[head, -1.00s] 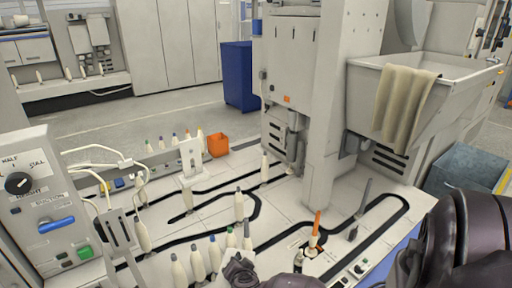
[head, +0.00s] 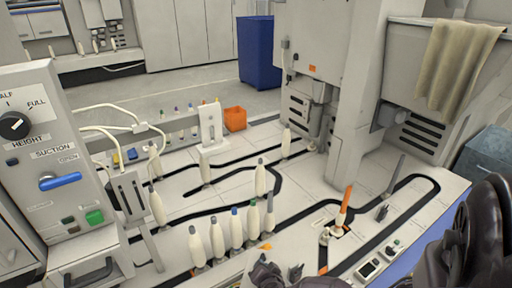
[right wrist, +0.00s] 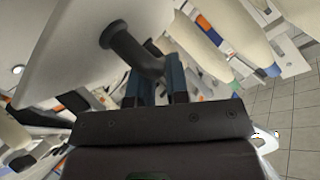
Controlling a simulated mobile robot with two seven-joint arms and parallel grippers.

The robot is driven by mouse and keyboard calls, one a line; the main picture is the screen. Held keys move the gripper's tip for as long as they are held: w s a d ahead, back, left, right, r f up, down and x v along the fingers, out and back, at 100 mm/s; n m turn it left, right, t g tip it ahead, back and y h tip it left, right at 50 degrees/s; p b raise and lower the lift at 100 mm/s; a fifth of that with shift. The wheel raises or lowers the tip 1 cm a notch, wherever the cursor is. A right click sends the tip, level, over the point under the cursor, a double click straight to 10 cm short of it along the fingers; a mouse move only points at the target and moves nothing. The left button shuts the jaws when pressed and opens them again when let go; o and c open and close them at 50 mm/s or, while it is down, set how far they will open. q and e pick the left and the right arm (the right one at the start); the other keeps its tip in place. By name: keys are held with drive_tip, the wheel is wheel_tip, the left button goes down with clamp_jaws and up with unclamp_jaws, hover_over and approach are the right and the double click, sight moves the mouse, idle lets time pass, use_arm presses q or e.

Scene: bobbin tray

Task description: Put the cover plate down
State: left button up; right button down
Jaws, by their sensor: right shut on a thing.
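The cover plate (right wrist: 75,50) is a broad, pale, smooth sheet that fills the upper left of the right wrist view. A dark knob-like handle (right wrist: 125,42) stands out from it. My right gripper (right wrist: 156,78) is shut on this handle, with a finger on either side of its stem. The plate's far edges run out of the picture, and I cannot make out what lies directly beneath it. In the head view dark gripper-like parts show at the bottom edge, mostly cut off. My left gripper cannot be made out in either view.
Several white bobbins (head: 217,240) stand along black tracks on the pale table. An orange-topped spindle (head: 346,205) stands right of them, near the machine column (head: 342,120). A control box (head: 30,150) is at left and an orange bin (head: 235,118) at the back.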

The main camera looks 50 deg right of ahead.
drive_tip(key=shift+f, duration=0.55)
wheel_tip(320, 180, down, 3)
drive_tip(key=shift+s+f+b, duration=0.1)
drive_tip(key=shift+s+b, duration=0.05)
drive_tip(key=shift+b, duration=0.95)
drive_tip(key=shift+f, duration=0.4)
drive_tip(key=shift+f+b, duration=0.1)
drive_tip(key=shift+b, duration=0.25)
use_arm(q)
drive_tip(key=shift+s+a+f+n+t, duration=0.15)
drive_tip(key=shift+a+n+t, duration=0.25)
drive_tip(key=shift+t, duration=0.2)
use_arm(e)
drive_tip(key=shift+w, duration=0.2)
drive_tip(key=c, duration=1.1)
unclamp_jaws()
